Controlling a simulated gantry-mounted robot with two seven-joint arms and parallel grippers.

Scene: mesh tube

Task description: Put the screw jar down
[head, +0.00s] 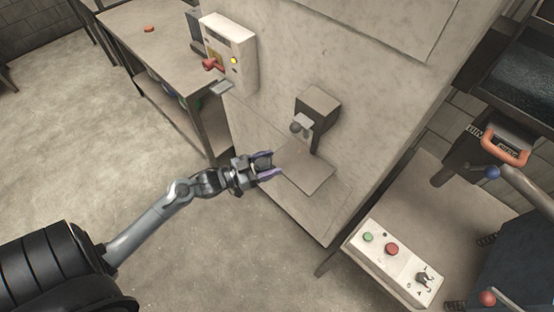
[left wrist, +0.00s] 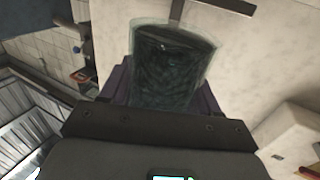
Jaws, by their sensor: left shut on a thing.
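My left gripper (head: 270,167) is shut on the screw jar, a dark, see-through jar (left wrist: 175,68) that fills the space between the purple fingers in the left wrist view. In the head view the jar (head: 262,159) is small and dark between the fingertips. The gripper holds it by the left edge of a flat grey plate (head: 308,172) that juts from the pale machine. I cannot tell whether the jar touches the plate. My right gripper is not in view.
A dark bracket with a nozzle (head: 304,124) is above the back of the plate. A white box with a red handle (head: 230,55) is on the machine's left side. A table (head: 130,40) stands behind at left. A button panel (head: 395,262) is at lower right. Most of the plate looks clear.

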